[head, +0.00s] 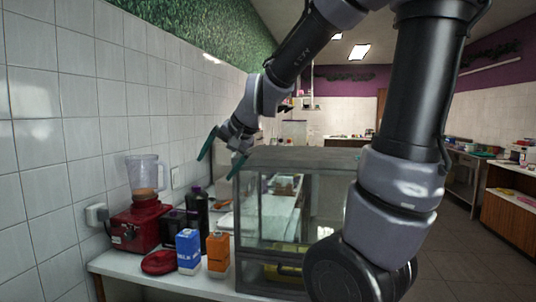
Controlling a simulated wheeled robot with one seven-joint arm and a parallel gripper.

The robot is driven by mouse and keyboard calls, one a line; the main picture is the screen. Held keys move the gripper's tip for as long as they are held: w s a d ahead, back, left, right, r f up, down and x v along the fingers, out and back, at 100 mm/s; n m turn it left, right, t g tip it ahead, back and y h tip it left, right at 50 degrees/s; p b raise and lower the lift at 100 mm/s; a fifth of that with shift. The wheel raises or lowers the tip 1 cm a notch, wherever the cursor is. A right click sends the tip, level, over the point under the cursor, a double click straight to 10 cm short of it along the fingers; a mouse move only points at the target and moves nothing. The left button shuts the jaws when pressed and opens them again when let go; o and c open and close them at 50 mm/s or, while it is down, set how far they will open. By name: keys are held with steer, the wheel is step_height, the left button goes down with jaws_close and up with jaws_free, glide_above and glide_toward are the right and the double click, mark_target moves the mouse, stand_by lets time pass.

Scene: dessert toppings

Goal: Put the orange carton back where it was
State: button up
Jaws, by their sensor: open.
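The orange carton (218,252) stands upright on the white counter, just right of a blue and white carton (188,250) and left of the glass case. My gripper (221,162) is open and empty, with its two green fingers spread. It is in the air above the counter and appears higher than the orange carton, near the top left corner of the case. The lower right side of the orange carton is close to the case; I cannot tell if they touch.
A red blender (137,226) with a clear jug, a dark red round item (160,262) and a dark bottle (197,210) stand around the cartons. The glass case (290,228) rises on the right. A tiled wall is on the left.

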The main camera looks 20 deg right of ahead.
steer(key=s+d+r+h, duration=0.1)
steer(key=s+d+r, duration=0.1)
steer(key=s+d, duration=0.2)
steer(key=s+d+r+n+h, duration=0.1)
steer(key=s+d, duration=0.3)
steer(key=s, duration=0.7)
steer(key=shift+r+n+g, duration=0.3)
steer(key=shift+r, duration=0.25)
